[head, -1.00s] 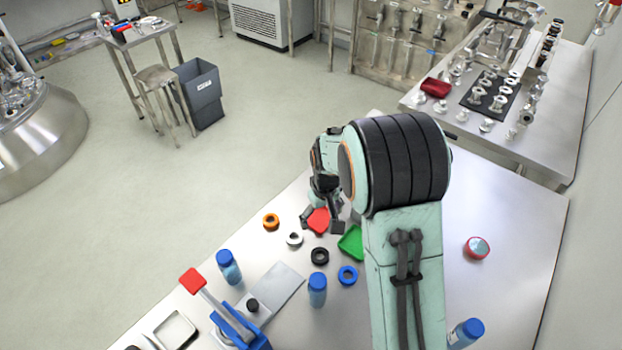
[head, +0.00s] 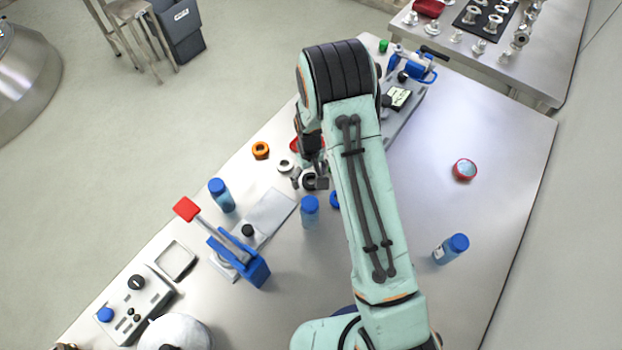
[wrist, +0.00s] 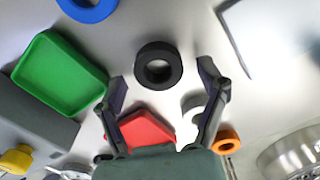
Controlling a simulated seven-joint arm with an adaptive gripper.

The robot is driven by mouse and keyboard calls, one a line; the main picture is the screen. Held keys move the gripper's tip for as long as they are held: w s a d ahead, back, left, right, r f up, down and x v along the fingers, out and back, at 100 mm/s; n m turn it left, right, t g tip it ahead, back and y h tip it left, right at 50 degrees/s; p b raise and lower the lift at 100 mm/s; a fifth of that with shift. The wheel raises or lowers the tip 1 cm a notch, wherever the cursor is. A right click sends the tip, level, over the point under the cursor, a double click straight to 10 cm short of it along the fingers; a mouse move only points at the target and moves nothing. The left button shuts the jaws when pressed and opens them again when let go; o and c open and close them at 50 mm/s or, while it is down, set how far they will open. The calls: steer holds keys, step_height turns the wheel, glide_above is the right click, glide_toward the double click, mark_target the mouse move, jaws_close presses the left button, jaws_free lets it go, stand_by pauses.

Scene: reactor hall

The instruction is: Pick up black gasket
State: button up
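The black gasket (wrist: 158,64) is a thick dark ring lying flat on the steel table. In the wrist view it sits just beyond my fingertips, roughly centred between them. My gripper (wrist: 163,82) is open and empty, with one finger on each side of the gap. In the head view my gripper (head: 309,183) is low over the gasket (head: 309,179), which is partly hidden by the fingers. I cannot tell whether the fingers touch it.
A white ring (wrist: 191,104) is close to my right finger, with a red tray (wrist: 146,131) between the fingers. An orange ring (head: 260,150), a green tray (wrist: 60,76) and a blue ring (wrist: 88,8) lie nearby. A blue-capped bottle (head: 309,212) stands close to my gripper.

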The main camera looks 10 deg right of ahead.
steer(key=c, duration=0.8)
steer(key=shift+r, duration=0.1)
